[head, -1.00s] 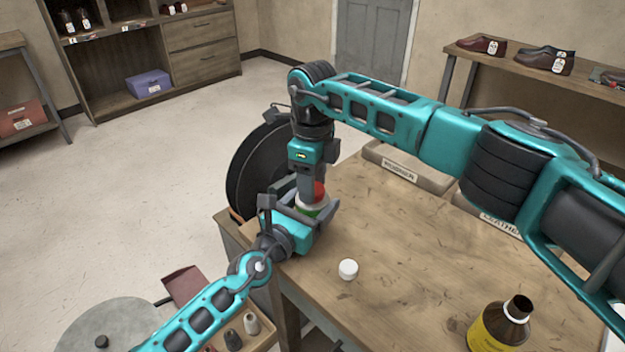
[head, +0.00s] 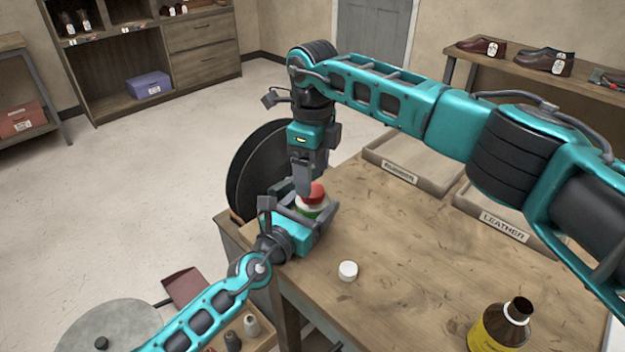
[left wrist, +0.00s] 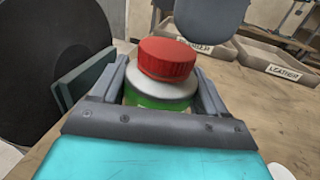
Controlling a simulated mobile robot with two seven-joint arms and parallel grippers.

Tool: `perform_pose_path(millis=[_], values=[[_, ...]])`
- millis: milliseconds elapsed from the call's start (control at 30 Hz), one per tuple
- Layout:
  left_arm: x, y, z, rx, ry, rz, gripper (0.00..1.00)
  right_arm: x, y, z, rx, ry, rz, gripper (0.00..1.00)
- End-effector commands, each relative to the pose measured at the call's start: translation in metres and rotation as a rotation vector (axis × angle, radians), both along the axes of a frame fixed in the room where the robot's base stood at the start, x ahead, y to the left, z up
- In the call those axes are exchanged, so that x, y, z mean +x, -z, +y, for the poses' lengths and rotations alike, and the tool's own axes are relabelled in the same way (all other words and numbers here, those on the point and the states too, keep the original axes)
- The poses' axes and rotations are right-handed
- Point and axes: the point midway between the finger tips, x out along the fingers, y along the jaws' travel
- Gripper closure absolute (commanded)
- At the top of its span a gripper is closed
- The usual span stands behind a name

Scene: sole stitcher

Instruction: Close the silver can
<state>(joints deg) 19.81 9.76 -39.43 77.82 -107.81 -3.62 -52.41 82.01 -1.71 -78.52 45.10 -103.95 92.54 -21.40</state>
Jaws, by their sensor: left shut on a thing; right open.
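The can (left wrist: 160,95) has a silver shoulder, a green body and a red cap (left wrist: 167,59). It stands near the table's far left corner, and its red cap also shows in the head view (head: 315,193). In the left wrist view the cap sits on top of the can, slightly tilted. My left gripper (head: 303,216) is shut on the can from the near left side. My right gripper (head: 303,183) points down just above the cap, open; the cap is apart from or barely near its fingers. Most of the can's body is hidden.
A white cap (head: 348,270) lies on the wooden table (head: 400,265). A brown bottle with a yellow label (head: 500,325) stands at the front right, uncapped. Trays labelled rubber (head: 399,172) and leather (head: 504,227) lie at the back. A dark round disc (head: 258,170) stands beyond the table's left edge.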

Motion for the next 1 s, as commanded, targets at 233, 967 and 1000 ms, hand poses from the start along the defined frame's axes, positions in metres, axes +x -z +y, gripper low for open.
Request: perform_pose_path(millis=[233, 967, 1000], values=[[0.000, 0.000, 0.000, 0.001, 0.000, -0.001, 1.00, 0.001, -0.056, 0.000, 0.002, 0.000, -0.004, 0.22], [0.000, 0.000, 0.000, 0.000, 0.000, 0.000, 0.14, 0.000, -0.088, 0.000, 0.001, -0.001, 0.001, 0.22], [0.000, 0.000, 0.000, 0.000, 0.000, 0.000, 0.10, 0.000, -0.088, 0.000, 0.001, -0.001, 0.001, 0.22]])
